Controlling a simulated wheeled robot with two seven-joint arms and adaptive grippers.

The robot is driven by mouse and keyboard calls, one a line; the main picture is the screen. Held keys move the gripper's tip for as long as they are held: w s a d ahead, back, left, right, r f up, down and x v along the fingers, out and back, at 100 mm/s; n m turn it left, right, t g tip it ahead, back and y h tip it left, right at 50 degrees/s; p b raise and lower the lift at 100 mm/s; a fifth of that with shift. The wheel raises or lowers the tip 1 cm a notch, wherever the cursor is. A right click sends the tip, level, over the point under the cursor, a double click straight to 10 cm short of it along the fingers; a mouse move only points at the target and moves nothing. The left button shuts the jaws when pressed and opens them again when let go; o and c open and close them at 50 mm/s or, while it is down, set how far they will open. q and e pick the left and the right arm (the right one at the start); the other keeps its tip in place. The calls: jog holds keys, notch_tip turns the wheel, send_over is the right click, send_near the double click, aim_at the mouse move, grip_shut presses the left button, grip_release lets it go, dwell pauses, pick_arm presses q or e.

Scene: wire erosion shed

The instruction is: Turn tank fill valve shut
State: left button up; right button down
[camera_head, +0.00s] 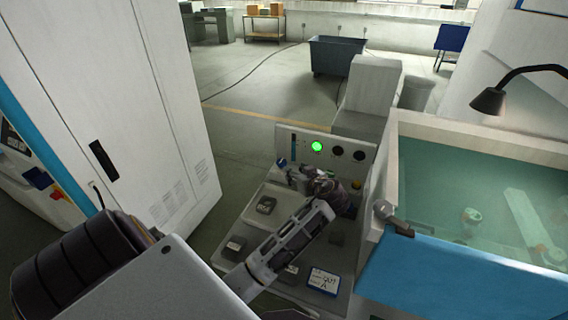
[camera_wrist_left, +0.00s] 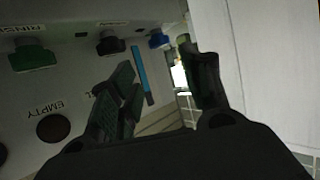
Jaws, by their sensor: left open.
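The upright valve panel (camera_head: 327,172) carries a lit green lamp (camera_head: 317,146) and dark round fittings. A small blue knob (camera_head: 281,162) sits at its lower left, below a blue gauge strip (camera_head: 294,142). The left wrist view is upside down and shows the blue knob (camera_wrist_left: 158,40), a black knob (camera_wrist_left: 110,43) and a green knob (camera_wrist_left: 32,57) in a row. I cannot read which is the fill valve. My left gripper (camera_head: 293,174) is open in front of the panel's left part. My right gripper is out of view.
A tank (camera_head: 475,160) of greenish liquid stands at the right, with a grey fitting (camera_head: 390,217) on its blue front edge. A white cabinet (camera_head: 120,100) is at the left. The shelf below the panel holds a label card (camera_head: 324,281) and small dark blocks.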

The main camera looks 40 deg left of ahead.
aim_at(283, 162)
pick_arm(q)
jog(key=p+x, duration=0.2)
jog(key=x, duration=0.9)
jog(key=shift+w+a+f+p, duration=0.15)
jog(key=shift+w+a+p, duration=0.1)
jog(key=shift+p, duration=0.15)
jog(key=shift+x, duration=1.1)
jog(key=shift+s+f, duration=0.1)
jog(key=c, duration=0.7)
jog(key=shift+c, duration=0.2)
